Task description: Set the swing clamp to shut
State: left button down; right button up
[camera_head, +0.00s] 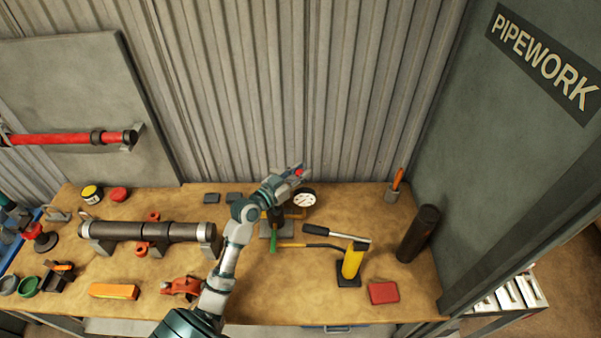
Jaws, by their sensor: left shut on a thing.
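My left gripper (295,175) is above the back middle of the workbench, its fingers closed around a small red part (300,172). Only a bit of this red part shows between the fingers. Below it stands a dark fixture (276,215) on a grey base, with a green handle (273,244) hanging at its front; my gripper and wrist partly cover it. I cannot tell for sure that this is the swing clamp, nor whether its arm is open or shut. My right gripper is not in view.
A round white gauge (304,198) stands close right of my gripper. A yellow block-shaped piece (353,261) on a black base, a red box (383,293) and a dark cylinder (419,233) are to the right. A long dark pipe (150,231) lies left. The corrugated wall is behind.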

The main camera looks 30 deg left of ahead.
pick_arm(q)
jog(key=c, duration=0.9)
grip_release()
jog(key=shift+f, duration=0.1)
jog(key=shift+c, duration=0.2)
jog(key=v, duration=1.2)
jog(key=shift+a+f, duration=0.1)
